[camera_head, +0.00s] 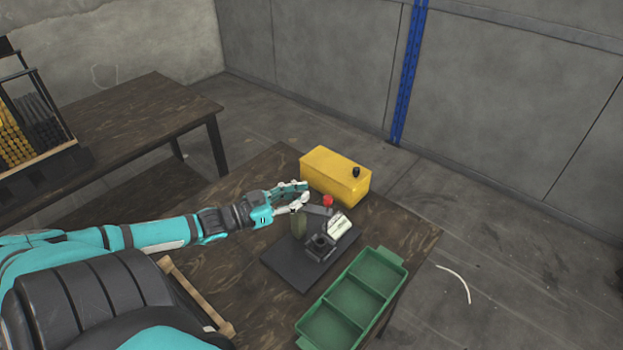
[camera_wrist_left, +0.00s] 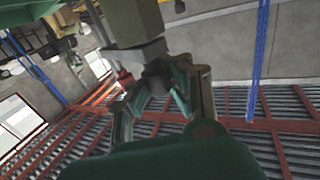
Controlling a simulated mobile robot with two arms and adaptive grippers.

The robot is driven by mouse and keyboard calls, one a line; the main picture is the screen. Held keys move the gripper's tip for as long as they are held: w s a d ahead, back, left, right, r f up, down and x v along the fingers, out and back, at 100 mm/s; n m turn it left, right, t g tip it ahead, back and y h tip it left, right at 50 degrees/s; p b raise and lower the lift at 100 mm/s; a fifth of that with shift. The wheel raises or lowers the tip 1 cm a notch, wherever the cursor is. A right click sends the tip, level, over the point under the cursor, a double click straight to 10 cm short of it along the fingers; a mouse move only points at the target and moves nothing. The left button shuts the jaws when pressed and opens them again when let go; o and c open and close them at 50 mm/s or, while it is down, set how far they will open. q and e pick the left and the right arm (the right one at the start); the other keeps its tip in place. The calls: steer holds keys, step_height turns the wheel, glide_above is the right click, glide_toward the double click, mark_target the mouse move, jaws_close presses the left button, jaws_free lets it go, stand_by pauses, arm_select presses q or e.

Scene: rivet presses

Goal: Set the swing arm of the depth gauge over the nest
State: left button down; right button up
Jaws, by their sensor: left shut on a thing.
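The depth gauge stands on a dark base plate (camera_head: 285,268) in the head view. It has an olive post (camera_head: 298,224), a dark swing arm (camera_head: 318,210) and a red knob (camera_head: 328,201). The dark nest (camera_head: 321,242) sits on the plate, nearer than the red knob; the arm appears beyond it, not over it. My left gripper (camera_head: 303,193) is at the far side of the post. In the left wrist view my left gripper (camera_wrist_left: 160,92) is shut on a dark part below an olive block (camera_wrist_left: 132,22); it looks like the swing arm, partly hidden by the fingers.
A pale-faced block (camera_head: 341,223) stands beside the nest. A green compartment tray (camera_head: 396,262), empty, lies at the right table edge. Another table (camera_head: 130,115) with a rack stands at left.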

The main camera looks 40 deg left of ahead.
arm_select(q)
steer(key=m+g+h+b, duration=0.1)
steer(key=h, duration=0.1)
steer(key=f+m+g+h+b, duration=0.1)
steer(key=m+h+b, duration=0.1)
steer(key=shift+s+g+b, duration=0.1)
steer(key=shift+g+b, duration=0.2)
steer(key=shift+m+g+h+b, duration=0.4)
steer(key=shift+m+h+b, duration=0.1)
steer(key=shift+h+b, duration=0.15)
steer(key=shift+r+m+g+h+b, duration=0.2)
steer(key=shift+m+g+h+b, duration=0.1)
steer(key=shift+g+h+b, duration=0.1)
